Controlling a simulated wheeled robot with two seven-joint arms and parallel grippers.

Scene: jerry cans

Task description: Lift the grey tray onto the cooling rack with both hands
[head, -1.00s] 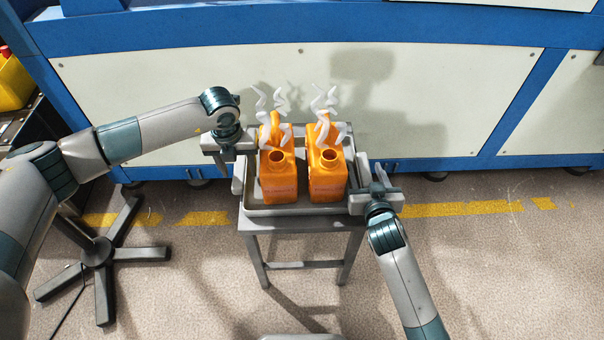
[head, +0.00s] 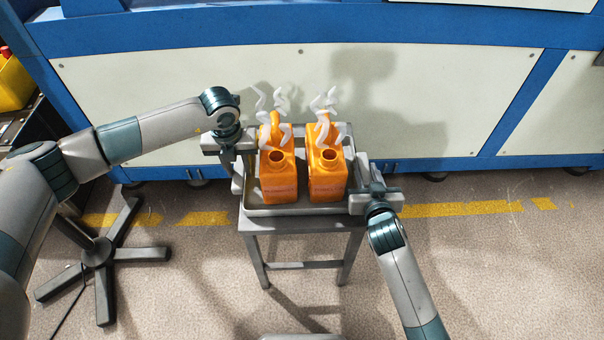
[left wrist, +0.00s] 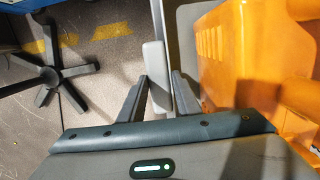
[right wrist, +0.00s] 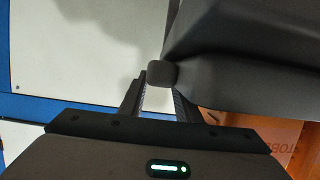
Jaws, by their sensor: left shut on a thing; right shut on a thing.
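The grey tray (head: 297,210) sits on a small grey table (head: 305,226) in the middle of the head view. Two orange jerry cans, the left one (head: 279,183) and the right one (head: 327,183), stand upright in it with white wisps above them. My left gripper (head: 241,168) is shut on the tray's left handle; the left wrist view shows the pale handle (left wrist: 155,70) between its fingers. My right gripper (head: 368,187) is shut at the tray's right handle; in the right wrist view a dark handle end (right wrist: 161,74) shows at its fingers. I cannot clearly identify a cooling rack.
A white-and-blue machine wall (head: 200,80) stands close behind the table. A black star-foot stand (head: 98,252) is on the floor at left. A yellow bin (head: 12,80) sits at the left edge. Floor at right is open (head: 500,270).

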